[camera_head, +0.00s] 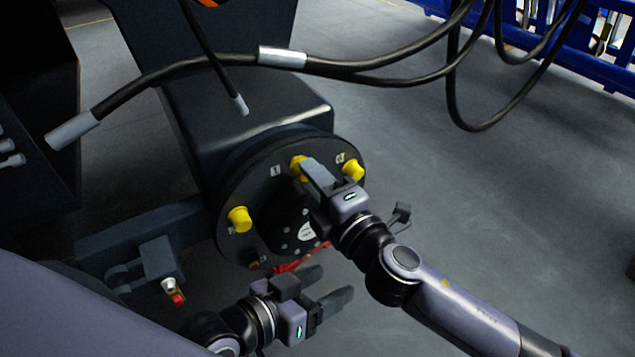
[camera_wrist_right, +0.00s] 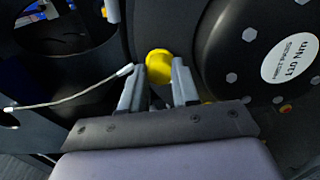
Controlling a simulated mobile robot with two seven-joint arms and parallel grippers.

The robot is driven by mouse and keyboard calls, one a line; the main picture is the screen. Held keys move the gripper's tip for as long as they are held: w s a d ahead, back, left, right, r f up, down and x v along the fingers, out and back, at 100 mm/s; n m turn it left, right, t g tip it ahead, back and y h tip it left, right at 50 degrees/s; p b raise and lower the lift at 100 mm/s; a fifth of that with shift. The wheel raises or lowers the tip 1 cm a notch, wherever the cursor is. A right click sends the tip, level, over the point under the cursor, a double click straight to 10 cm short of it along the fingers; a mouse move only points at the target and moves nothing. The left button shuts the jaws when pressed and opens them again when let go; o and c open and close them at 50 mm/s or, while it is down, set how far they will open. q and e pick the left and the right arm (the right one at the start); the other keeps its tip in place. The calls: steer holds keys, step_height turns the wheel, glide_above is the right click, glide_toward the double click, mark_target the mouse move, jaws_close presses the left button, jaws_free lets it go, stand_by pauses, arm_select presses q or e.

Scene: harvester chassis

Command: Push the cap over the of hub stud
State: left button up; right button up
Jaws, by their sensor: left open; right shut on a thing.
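A round black hub plate (camera_head: 262,184) carries yellow caps at its rim. One yellow cap (camera_head: 240,219) is at the left and another (camera_head: 353,170) at the upper right. A third yellow cap (camera_head: 297,163) is at the top, partly hidden by my right gripper (camera_head: 312,172). The right wrist view shows that cap (camera_wrist_right: 159,65) between the fingertips of the right gripper (camera_wrist_right: 159,75), which is shut on it. Whether the cap is fully over its stud is hidden. My left gripper (camera_head: 329,286) is open and empty below the hub, its fingers pointing right.
Black hoses with grey ends (camera_head: 282,57) hang across the top, above the hub. A red part (camera_head: 298,262) shows below the hub. A bracket with a red-tipped fitting (camera_head: 172,291) is at the lower left. Open floor lies to the right.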

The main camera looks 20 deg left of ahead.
steer(key=shift+w+a, duration=0.35)
steer(key=shift+a, duration=0.1)
steer(key=o, duration=0.9)
steer(key=shift+d, duration=0.1)
steer(key=p+v, duration=0.2)
steer(key=v, duration=0.3)
